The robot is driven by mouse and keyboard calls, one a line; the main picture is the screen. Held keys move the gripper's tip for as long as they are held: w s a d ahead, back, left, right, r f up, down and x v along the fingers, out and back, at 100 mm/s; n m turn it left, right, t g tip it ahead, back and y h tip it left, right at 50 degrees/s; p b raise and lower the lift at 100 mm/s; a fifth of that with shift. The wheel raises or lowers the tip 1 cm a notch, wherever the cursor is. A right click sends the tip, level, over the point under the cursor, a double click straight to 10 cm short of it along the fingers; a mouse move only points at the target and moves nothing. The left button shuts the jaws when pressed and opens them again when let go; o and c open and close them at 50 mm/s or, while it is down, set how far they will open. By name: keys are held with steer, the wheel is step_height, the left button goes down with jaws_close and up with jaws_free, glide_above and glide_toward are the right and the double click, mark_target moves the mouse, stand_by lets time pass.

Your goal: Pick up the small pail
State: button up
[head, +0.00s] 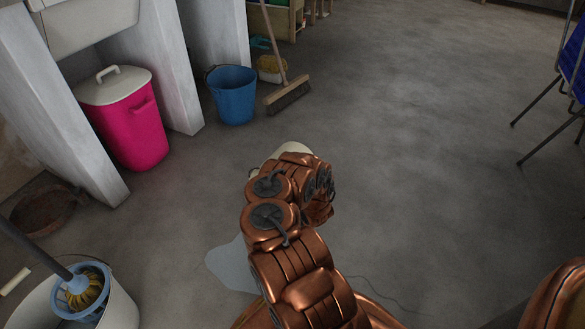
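Which vessel is the small pail I cannot tell for sure. A pale cream rounded object (266,154) shows just past the far end of my copper arm, which hides most of it; it may be a pail. A blue bucket (232,97) with a thin handle stands upright on the floor farther back, left of centre, apart from my arm. My arm reaches forward from the bottom centre. My gripper's fingers are hidden by the arm, so I cannot see whether they are open, shut or touching the cream object.
A pink lidded bin (130,125) stands between pale wall piers at left. A broom (288,93) leans beside the blue bucket. A white bucket (119,308) with a mop is at the lower left. Folding-stand legs (541,100) are at right. The floor right of centre is clear.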

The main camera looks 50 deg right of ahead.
steer(key=shift+w, duration=0.1)
jaws_close()
stand_by(0.5)
